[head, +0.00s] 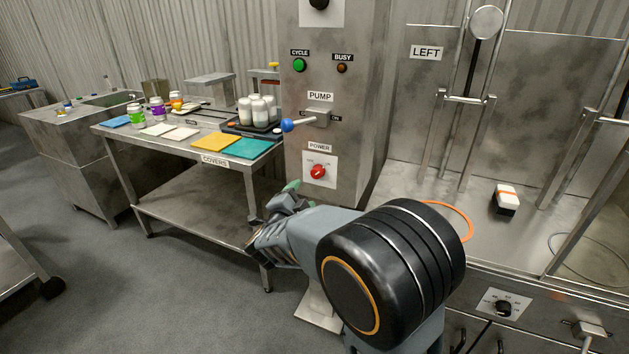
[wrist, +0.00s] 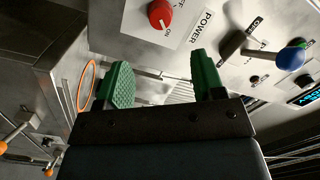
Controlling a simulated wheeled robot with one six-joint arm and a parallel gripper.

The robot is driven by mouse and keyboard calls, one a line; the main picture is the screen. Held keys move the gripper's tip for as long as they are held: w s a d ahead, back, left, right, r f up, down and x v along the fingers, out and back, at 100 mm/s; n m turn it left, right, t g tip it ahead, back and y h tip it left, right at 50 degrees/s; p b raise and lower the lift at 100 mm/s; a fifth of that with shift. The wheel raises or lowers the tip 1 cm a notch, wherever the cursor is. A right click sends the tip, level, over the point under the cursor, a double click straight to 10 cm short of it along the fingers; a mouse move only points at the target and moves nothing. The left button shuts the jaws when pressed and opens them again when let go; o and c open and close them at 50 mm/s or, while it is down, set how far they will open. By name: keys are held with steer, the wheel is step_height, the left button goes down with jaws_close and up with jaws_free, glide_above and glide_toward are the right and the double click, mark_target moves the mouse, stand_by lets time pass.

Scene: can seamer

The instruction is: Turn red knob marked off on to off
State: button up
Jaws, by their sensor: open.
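The red knob (head: 318,171) sits on a white plate under the POWER label, low on the grey metal column. It also shows in the wrist view (wrist: 160,14) at the top, with ON readable beside it and the other marking cut off by the frame edge. My gripper (wrist: 158,82) has its two green-padded fingers spread apart with nothing between them. In the wrist view the knob lies beyond the fingertips, apart from them. In the head view my gripper (head: 284,201) is below and left of the knob, partly hidden by my own wrist.
A blue-tipped PUMP lever (head: 288,125) sticks out above the knob; it also shows in the wrist view (wrist: 290,58). A steel table (head: 185,150) with coloured covers and jars stands left of the column. A bench with an orange ring (head: 468,222) lies to the right.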

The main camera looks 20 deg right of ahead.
mark_target(316, 174)
steer(key=b+x, duration=0.1)
steer(key=x, duration=1)
steer(key=shift+d, duration=0.1)
steer(key=shift+c, duration=0.4)
steer(key=c, duration=0.8)
steer(key=shift+c, duration=0.2)
